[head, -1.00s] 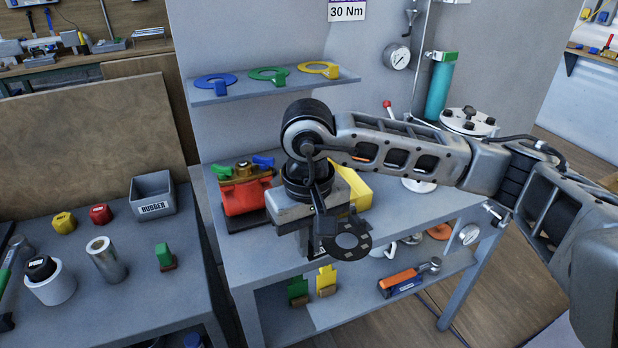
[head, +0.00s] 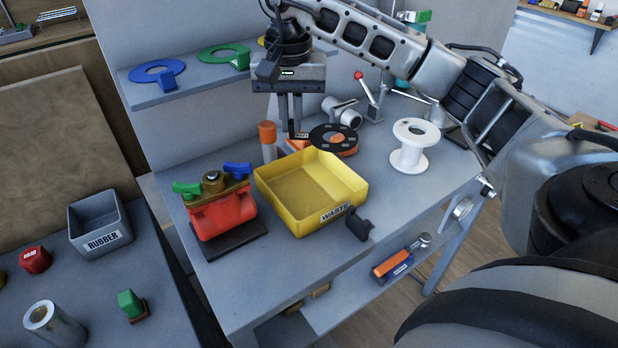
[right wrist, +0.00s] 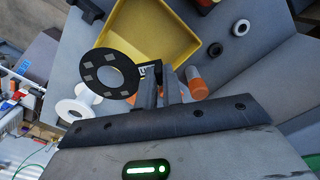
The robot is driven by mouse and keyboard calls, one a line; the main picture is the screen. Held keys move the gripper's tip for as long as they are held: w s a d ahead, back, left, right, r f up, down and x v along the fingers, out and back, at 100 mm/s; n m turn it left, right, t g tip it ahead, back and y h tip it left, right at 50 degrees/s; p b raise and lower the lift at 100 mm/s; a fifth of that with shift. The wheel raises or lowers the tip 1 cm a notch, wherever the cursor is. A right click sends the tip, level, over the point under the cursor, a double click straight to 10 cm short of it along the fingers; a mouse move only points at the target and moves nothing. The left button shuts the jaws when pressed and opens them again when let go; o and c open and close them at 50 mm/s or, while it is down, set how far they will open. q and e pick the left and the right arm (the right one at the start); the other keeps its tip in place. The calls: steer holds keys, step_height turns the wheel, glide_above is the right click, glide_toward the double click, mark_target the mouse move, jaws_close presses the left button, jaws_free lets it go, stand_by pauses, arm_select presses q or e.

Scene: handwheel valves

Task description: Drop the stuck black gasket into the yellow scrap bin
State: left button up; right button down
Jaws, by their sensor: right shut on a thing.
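The black gasket (head: 333,139) is a flat ring with a tab. My right gripper (head: 292,130) is shut on the tab and holds the ring out to its right, above the bench. In the right wrist view the ring (right wrist: 107,75) shows pale square patches, and the tab lies between the fingers (right wrist: 160,92). The yellow scrap bin (head: 308,222), labelled WASTE, stands on the bench and looks empty. In the head view the gasket appears beyond the bin's far edge. In the right wrist view it overlaps the edge of the bin (right wrist: 160,28). My left gripper is not in view.
A red valve block (head: 222,217) stands left of the bin, a white spool (head: 408,147) to its right. An orange-topped cylinder (head: 268,141) is behind the bin. A shelf (head: 190,92) with flat rings hangs above. A grey RUBBER bin (head: 100,222) is on the left table.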

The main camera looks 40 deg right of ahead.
mark_target(291, 135)
step_height(291, 135, down, 4)
steer(key=shift+r+b, duration=0.15)
steer(key=shift+b, duration=0.95)
steer(key=shift+f, duration=0.2)
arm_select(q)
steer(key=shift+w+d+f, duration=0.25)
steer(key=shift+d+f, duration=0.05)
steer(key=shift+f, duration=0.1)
arm_select(e)
steer(key=c, duration=1.5)
jaws_free()
arm_select(q)
steer(key=p, duration=0.2)
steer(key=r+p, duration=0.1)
steer(key=p, duration=0.1)
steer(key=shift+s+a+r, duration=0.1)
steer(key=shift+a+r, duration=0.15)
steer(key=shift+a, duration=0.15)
arm_select(e)
step_height(291, 135, up, 16)
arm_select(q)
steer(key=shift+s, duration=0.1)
arm_select(e)
steer(key=shift+a+f, duration=0.1)
